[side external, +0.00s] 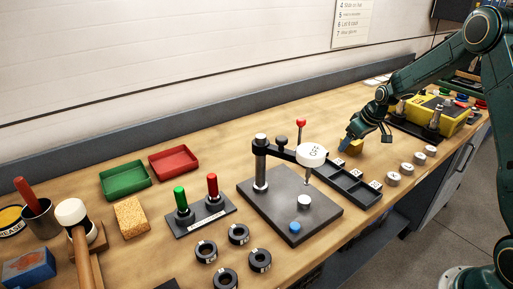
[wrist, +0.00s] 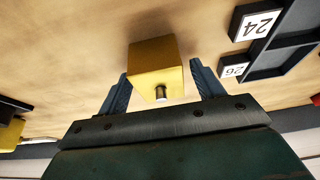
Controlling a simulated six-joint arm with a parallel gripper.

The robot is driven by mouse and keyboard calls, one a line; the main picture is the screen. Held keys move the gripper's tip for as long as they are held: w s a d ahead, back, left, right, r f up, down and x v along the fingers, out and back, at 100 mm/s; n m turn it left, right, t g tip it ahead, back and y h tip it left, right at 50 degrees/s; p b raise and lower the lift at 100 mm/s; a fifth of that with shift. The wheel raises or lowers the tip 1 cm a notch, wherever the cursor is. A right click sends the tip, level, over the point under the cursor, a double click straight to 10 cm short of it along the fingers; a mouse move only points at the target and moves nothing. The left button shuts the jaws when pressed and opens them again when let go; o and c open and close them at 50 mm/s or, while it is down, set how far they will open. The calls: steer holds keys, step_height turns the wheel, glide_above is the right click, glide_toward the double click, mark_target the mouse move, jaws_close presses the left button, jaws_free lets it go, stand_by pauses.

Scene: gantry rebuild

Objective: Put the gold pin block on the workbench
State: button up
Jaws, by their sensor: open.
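The gold pin block (side external: 355,147) appears to rest on the wooden workbench (side external: 270,135), beside the far end of the dark compartment tray. In the wrist view the block (wrist: 157,62) is a yellow cube with a short metal pin facing the camera. My gripper (side external: 366,140) is low over the bench at the block. Its two blue fingers (wrist: 162,82) stand apart on either side of the block, with visible gaps. The side view partly hides the block behind a finger.
The dark tray with numbered labels (side external: 349,186) lies close by; it also shows in the wrist view (wrist: 275,50). A clamp fixture (side external: 290,205) stands left of it. White round buttons (side external: 406,168) line the front edge. A yellow box (side external: 437,116) stands right. Bare bench lies behind the fixture.

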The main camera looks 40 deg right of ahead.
steer(key=v, duration=1.2)
stand_by(0.5)
steer(key=s+a+r, duration=1)
steer(key=s+a, duration=0.1)
steer(key=a, duration=0.3)
steer(key=s+a, duration=0.4)
steer(key=s, duration=0.4)
steer(key=s+a+t, duration=0.1)
steer(key=s+a, duration=0.2)
steer(key=s, duration=0.5)
steer(key=shift+a+f, duration=0.3)
steer(key=shift+a, duration=0.1)
